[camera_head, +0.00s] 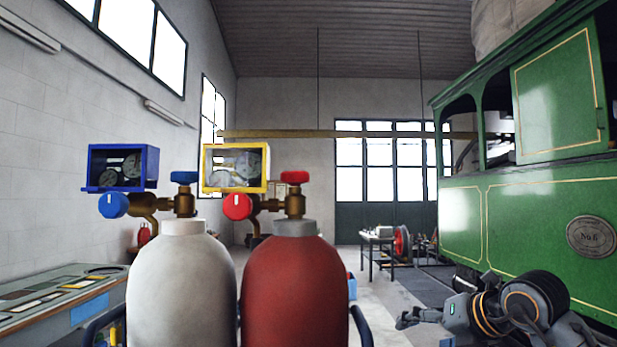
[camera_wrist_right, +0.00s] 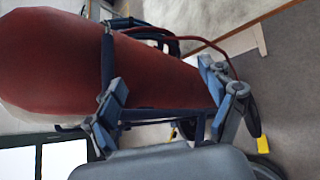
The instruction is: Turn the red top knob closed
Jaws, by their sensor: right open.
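The red top knob (camera_head: 295,177) sits on the brass valve (camera_head: 294,203) of the red cylinder (camera_head: 295,285). My right gripper (camera_head: 405,318) is low at the right in the head view, well below the knob and apart from it. In the right wrist view my right gripper (camera_wrist_right: 165,80) is open, its fingers spread with nothing held. The red cylinder (camera_wrist_right: 60,65) lies across that view behind the fingers. The knob is not visible there. My left gripper is not in view.
A red side knob (camera_head: 237,206) and yellow-framed gauge box (camera_head: 236,168) sit left of the top knob. The white cylinder (camera_head: 181,285) with blue knobs stands beside the red one. A workbench (camera_head: 55,300) is at left, a green tram (camera_head: 540,220) at right.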

